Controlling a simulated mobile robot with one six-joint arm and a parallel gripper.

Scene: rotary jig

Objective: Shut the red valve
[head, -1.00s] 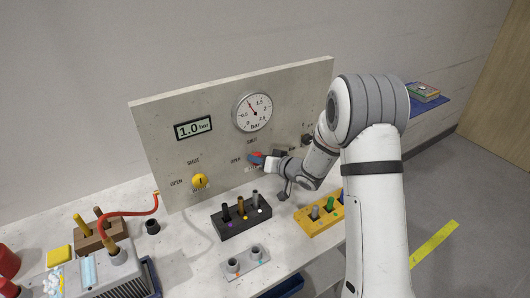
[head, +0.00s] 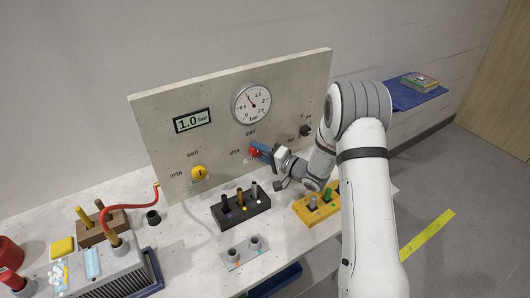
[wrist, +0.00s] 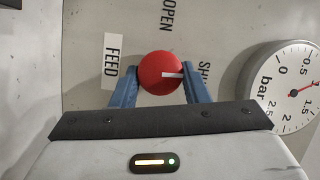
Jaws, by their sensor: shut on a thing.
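The red valve (wrist: 158,66) is a round knob on the upright panel, with a white pointer line on its face. In the head view my gripper (head: 260,151) hides most of the red valve (head: 254,154).
A yellow valve (head: 198,173) and a black knob (head: 305,131) flank the red one on the panel (head: 165,110). Black (head: 228,217) and yellow (head: 303,209) blocks holding pegs stand on the bench below.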

